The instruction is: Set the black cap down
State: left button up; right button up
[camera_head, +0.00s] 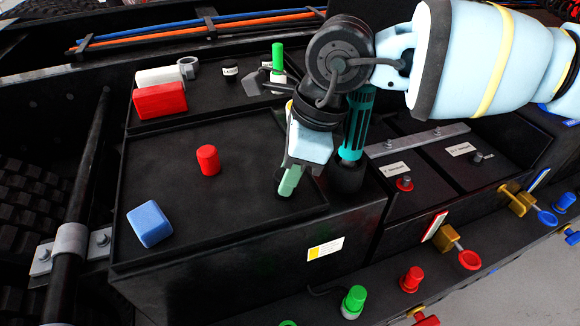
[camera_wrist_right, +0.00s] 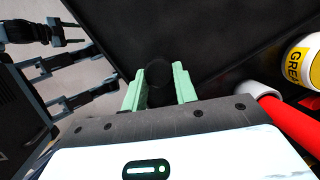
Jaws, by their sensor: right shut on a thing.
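My right gripper (camera_head: 288,180) reaches down from the upper right over the right part of the black tray (camera_head: 225,215). Its pale green fingers also show in the right wrist view (camera_wrist_right: 159,88). They are shut on the black cap (camera_wrist_right: 158,75), a dark round piece between the fingertips. In the head view the cap is hard to tell from the black tray, and I cannot tell whether it touches the surface. My left gripper is not in view.
A red cylinder (camera_head: 208,160) and a blue block (camera_head: 150,223) stand on the tray. A red block (camera_head: 160,101) lies behind it. A teal-handled tool (camera_head: 356,125) stands close to the right of my gripper. The tray's middle has free room.

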jog(key=o, duration=1.1)
jog(key=shift+r, duration=0.4)
jog(key=v, duration=1.1)
jog(key=shift+d+r, duration=0.2)
jog(key=shift+r, duration=0.05)
